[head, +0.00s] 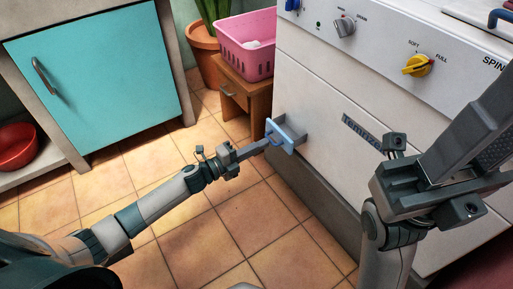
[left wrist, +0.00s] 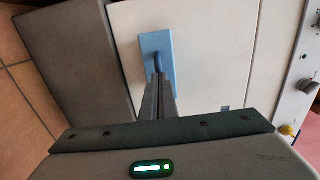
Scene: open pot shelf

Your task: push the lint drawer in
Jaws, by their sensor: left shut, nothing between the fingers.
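The lint drawer (head: 289,139) has a light-blue front with a darker blue handle and stands out from the white machine's lower front, its grey side showing behind the front. My left gripper (head: 264,145) is shut and empty, its fingertips close to the drawer's handle. In the left wrist view the blue drawer front (left wrist: 149,45) lies just beyond the closed fingertips (left wrist: 160,80). I cannot tell whether they touch it. My right gripper (head: 490,130) is large at the right edge, partly cut off, in front of the machine; its jaw opening cannot be made out.
The white machine (head: 325,98) has a grey knob (head: 345,26) and a yellow knob (head: 417,65). A pink basket (head: 245,50) sits on a small wooden cabinet (head: 259,98) left of the drawer. A turquoise cabinet (head: 100,80) stands at left. Tiled floor (head: 165,155) between is clear.

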